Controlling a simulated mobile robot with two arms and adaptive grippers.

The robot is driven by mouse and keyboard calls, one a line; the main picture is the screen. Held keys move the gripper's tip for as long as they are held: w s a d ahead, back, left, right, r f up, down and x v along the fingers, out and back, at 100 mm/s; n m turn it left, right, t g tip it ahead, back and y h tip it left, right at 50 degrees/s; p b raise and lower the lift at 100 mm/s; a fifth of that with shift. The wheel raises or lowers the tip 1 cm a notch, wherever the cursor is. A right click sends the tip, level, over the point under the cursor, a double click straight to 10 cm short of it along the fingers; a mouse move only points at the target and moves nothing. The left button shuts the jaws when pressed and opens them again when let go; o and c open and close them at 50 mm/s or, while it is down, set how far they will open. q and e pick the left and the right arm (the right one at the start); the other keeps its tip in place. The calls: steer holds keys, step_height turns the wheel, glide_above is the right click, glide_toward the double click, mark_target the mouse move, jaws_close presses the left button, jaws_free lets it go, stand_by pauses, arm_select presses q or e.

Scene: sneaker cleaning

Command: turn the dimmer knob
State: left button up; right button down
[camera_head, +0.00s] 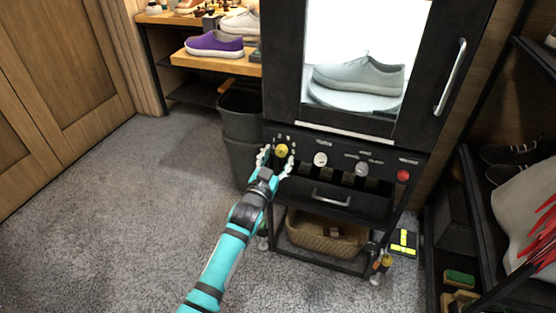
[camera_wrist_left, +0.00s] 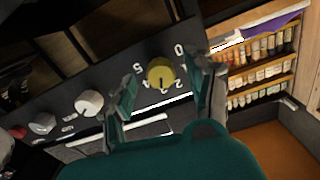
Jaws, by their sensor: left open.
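A yellow knob (camera_head: 281,150) is the leftmost control on the black cabinet's front panel. In the left wrist view the yellow knob (camera_wrist_left: 160,74) has white numerals around it, among them 0, 2 and 5. My left gripper (camera_head: 275,161) is open at this knob, with one finger on each side of it in the picture. In the left wrist view the fingers of my left gripper (camera_wrist_left: 166,88) stand apart with the knob between them; I cannot tell whether they touch it. A white knob (camera_head: 320,159), a grey knob (camera_head: 362,169) and a red button (camera_head: 403,175) follow rightward. My right gripper is not in view.
The black cabinet (camera_head: 447,40) has a lit window with a pale shoe (camera_head: 360,76) inside. A drawer handle (camera_head: 331,198) juts out below the panel. A dark bin (camera_head: 240,116) stands left of the cabinet. The carpet (camera_head: 130,220) at left is clear.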

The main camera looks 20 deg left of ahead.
arm_select(q)
steer(key=shift+w, duration=0.35)
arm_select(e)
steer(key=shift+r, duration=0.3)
arm_select(q)
jaws_close()
steer(key=n+p, duration=0.2)
steer(key=shift+d+r+n, duration=0.1)
steer(key=shift+r+n, duration=0.05)
steer(key=shift+n, duration=0.25)
steer(key=n+p, duration=0.2)
steer(key=n, duration=0.2)
steer(key=shift+n+p, duration=0.3)
steer(key=shift+n, duration=0.8)
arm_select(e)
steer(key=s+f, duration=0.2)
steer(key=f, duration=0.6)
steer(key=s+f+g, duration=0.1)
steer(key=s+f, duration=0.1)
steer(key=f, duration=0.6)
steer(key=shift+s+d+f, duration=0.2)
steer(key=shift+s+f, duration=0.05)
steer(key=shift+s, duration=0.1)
